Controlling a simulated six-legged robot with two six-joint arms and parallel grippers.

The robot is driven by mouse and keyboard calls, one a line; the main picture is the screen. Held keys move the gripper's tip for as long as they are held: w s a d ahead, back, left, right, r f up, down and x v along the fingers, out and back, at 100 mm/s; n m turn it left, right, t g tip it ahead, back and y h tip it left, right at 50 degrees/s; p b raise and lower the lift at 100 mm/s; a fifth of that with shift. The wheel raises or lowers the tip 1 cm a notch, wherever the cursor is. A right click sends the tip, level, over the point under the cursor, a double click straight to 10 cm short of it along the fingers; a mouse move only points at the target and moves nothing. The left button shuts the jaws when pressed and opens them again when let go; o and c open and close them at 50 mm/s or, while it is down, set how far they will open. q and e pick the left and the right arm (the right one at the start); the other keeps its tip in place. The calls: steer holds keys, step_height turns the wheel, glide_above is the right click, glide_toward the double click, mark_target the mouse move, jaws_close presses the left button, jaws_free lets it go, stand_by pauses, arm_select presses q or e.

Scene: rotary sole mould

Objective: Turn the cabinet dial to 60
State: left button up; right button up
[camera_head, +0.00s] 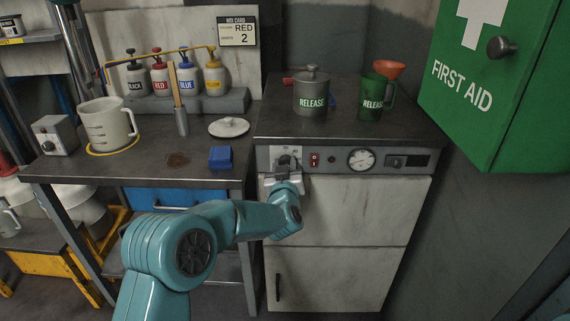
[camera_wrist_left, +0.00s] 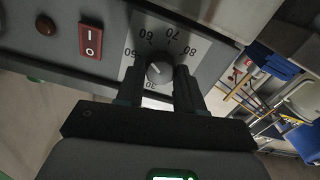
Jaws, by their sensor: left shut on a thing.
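The cabinet (camera_head: 345,210) has pale, worn doors and a dark control strip at its top front. My left gripper (camera_head: 286,165) is at the left end of this strip, covering most of the dial in the head view. In the left wrist view the round grey dial (camera_wrist_left: 158,71) sits between the two dark fingers of my left gripper (camera_wrist_left: 159,82), which is shut on it. Its white scale plate (camera_wrist_left: 200,47) appears turned over, with 50, 60, 70 and 80 readable. A pale mark shows on the dial; its exact reading is unclear. My right gripper is out of view.
Right of the dial are a red switch (camera_head: 314,159), a round gauge (camera_head: 361,160) and a small display panel (camera_head: 407,161). A grey RELEASE pot (camera_head: 311,92) and a green RELEASE mug (camera_head: 375,98) stand on top. A green first aid box (camera_head: 490,90) overhangs at right.

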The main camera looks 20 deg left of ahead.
arm_select(q)
steer(key=shift+m, duration=0.8)
steer(key=o, duration=1)
steer(key=shift+o, duration=0.2)
steer(key=b+v, duration=0.1)
steer(key=v, duration=1.5)
steer(key=shift+s, duration=0.15)
steer(key=shift+d, duration=0.1)
